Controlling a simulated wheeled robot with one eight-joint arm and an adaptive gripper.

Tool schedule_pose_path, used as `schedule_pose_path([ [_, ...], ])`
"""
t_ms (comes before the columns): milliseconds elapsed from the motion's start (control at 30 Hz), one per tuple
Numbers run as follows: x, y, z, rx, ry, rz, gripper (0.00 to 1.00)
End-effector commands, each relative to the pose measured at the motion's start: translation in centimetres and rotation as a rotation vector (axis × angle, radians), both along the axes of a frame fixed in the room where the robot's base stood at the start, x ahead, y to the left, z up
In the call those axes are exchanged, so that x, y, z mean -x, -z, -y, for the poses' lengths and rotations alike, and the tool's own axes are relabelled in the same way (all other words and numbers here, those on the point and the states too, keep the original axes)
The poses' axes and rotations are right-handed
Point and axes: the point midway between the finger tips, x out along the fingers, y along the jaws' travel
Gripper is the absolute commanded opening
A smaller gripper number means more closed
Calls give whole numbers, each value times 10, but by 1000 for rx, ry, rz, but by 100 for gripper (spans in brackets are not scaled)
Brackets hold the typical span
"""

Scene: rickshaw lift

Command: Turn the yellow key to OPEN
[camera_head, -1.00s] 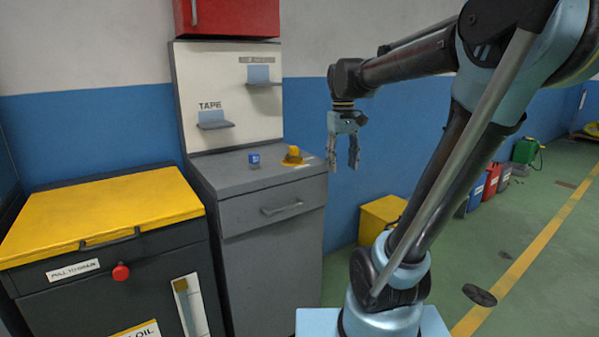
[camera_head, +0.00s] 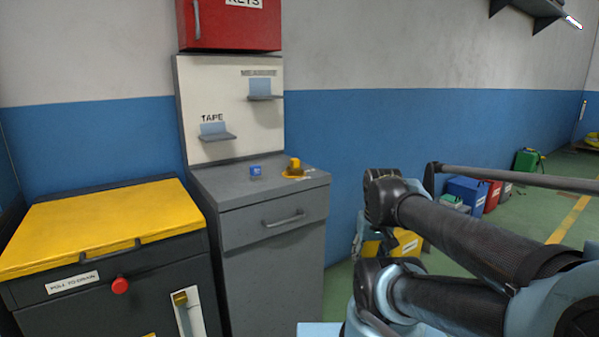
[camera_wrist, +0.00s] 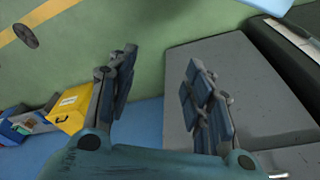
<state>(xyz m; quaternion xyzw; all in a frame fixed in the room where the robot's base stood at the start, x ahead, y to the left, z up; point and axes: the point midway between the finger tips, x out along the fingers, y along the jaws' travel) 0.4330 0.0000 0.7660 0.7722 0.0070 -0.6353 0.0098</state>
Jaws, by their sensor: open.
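I cannot make out a yellow key for certain, and no OPEN marking is readable. A small yellow object (camera_head: 295,167) sits on a yellowish base on the grey cabinet top. A yellow square piece (camera_head: 180,298) sits at the top of a white plate on the dark cabinet front. My gripper (camera_wrist: 160,60) is open and empty in the wrist view, its two fingers apart over the floor and the edge of a grey surface. In the head view my gripper is low, right of the grey cabinet, and mostly hidden by my arm.
The grey cabinet (camera_head: 275,250) has a drawer handle. A small blue object (camera_head: 255,171) lies on its top. The yellow-lidded dark cabinet (camera_head: 110,219) with a red knob (camera_head: 120,286) stands left. A red KEYS cabinet (camera_head: 235,28) hangs above. A yellow box (camera_wrist: 78,107) stands on the floor.

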Motion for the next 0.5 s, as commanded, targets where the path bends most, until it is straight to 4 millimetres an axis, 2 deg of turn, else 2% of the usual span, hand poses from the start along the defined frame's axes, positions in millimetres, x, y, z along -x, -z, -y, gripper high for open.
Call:
schedule_pose_path([
  [67,-6,-11,-2,0,-8,-2,47],
  [167,-22,-37,-5,0,-28,-11,47],
  [500,-102,-150,-34,2,-123,-60,47],
])
